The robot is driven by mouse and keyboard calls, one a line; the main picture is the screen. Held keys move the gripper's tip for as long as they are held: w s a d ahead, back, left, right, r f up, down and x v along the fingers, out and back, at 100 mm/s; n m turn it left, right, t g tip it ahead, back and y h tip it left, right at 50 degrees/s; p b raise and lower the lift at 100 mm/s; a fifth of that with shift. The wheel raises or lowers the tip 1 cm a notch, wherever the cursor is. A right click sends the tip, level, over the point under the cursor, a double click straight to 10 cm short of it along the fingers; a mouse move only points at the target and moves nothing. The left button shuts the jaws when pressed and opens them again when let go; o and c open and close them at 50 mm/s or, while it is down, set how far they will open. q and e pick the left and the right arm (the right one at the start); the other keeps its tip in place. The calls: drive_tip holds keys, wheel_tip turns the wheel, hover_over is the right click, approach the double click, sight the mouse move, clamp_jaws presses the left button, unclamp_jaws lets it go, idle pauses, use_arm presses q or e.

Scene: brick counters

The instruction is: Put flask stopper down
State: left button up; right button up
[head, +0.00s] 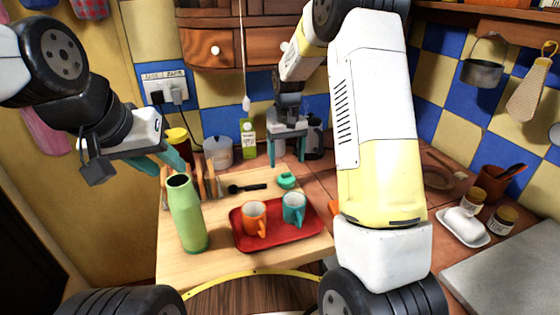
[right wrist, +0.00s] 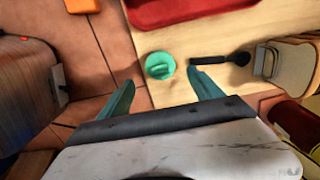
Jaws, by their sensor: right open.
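The green flask (head: 187,215) stands upright on the wooden board, its top open. The small teal-green stopper (head: 287,181) rests on the board behind the red tray; it also shows in the right wrist view (right wrist: 160,65). My right gripper (head: 287,162) is open and empty, just behind the stopper. In the right wrist view its fingertips (right wrist: 161,80) are apart, with the stopper just beyond the gap between them, not gripped. My left gripper (head: 170,170) has its fingers apart, empty, behind and above the flask's mouth.
The red tray (head: 241,240) holds an orange mug (head: 254,216) and a teal mug (head: 294,207). A black spoon-like utensil (head: 247,187) lies left of the stopper. A white canister (head: 218,152) and a green carton (head: 248,138) stand behind. My right arm hides part of the counter.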

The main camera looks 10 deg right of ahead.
sight(286, 173)
drive_tip(key=s+d+r+t+y, duration=0.1)
drive_tip(key=s+r, duration=0.5)
drive_tip(key=r, duration=0.2)
drive_tip(key=s+d+r+t, duration=0.1)
drive_tip(key=s+r+t, duration=0.1)
drive_tip(key=s+r, duration=0.55)
drive_tip(key=s+r+m+t+y, duration=0.1)
drive_tip(key=s+r+t, duration=0.2)
drive_tip(key=s, duration=1.1)
drive_tip(key=shift+s+r+m, duration=0.2)
drive_tip(key=shift+s+m, duration=0.05)
drive_tip(key=shift+m, duration=0.05)
